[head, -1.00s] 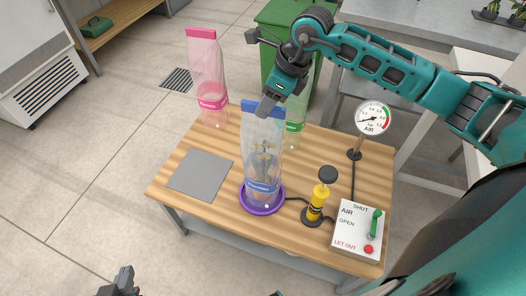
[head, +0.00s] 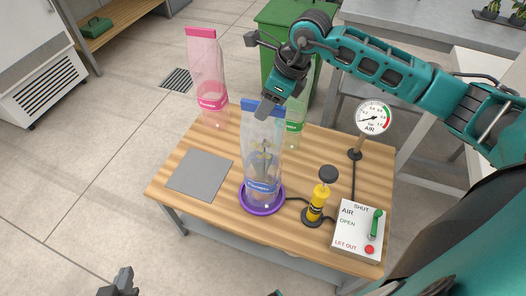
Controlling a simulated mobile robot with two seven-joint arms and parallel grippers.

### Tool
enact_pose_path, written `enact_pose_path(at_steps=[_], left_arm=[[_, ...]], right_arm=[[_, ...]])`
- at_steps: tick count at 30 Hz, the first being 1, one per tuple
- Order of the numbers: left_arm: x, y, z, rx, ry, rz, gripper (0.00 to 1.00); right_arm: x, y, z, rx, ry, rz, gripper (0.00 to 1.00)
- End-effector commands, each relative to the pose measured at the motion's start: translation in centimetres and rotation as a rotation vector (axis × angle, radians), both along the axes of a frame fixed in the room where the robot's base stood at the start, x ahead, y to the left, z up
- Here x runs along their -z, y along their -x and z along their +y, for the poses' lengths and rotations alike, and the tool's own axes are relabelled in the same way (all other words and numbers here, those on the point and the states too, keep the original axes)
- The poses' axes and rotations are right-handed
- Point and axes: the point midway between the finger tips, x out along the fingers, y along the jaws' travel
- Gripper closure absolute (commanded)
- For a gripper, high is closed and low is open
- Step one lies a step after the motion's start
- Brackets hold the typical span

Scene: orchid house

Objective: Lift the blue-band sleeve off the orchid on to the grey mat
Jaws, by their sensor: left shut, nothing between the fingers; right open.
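The clear blue-band sleeve (head: 262,186) stands upright around the orchid (head: 264,155), with a blue strip (head: 249,103) along its top edge. The orchid shows dimly through the film. The sleeve's foot is in a round purple saucer (head: 262,207). My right gripper (head: 265,107) is open at the sleeve's top edge, pointing down; whether it touches the strip I cannot tell. My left gripper (head: 122,283) is shut and empty at the bottom left, away from the table. The grey mat (head: 199,175) lies flat and bare, left of the saucer.
A pink-topped sleeve (head: 208,75) stands at the table's back left. A green-band sleeve (head: 295,128) stands behind the blue one, partly hidden by my arm. A yellow pump (head: 317,203), an air gauge (head: 374,117) and a white air panel (head: 358,230) stand to the right.

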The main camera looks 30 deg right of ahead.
Motion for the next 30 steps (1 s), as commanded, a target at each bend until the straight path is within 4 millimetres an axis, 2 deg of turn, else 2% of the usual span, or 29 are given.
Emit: enact_pose_path(at_steps=[4, 18, 30], left_arm=[[-0.03, -0.03, 0.03, -0.001, -0.001, 0.000, 1.00], [-0.01, -0.05, 0.06, -0.001, 0.000, -0.001, 1.00], [0.01, -0.05, 0.04, -0.001, -0.001, 0.000, 1.00]], right_arm=[[-0.03, -0.01, -0.01, 0.000, 0.000, 0.000, 0.55], [0.06, 0.04, -0.01, 0.000, 0.001, 0.002, 1.00], [0.21, 0.10, 0.01, 0.000, 0.001, 0.005, 1.00]])
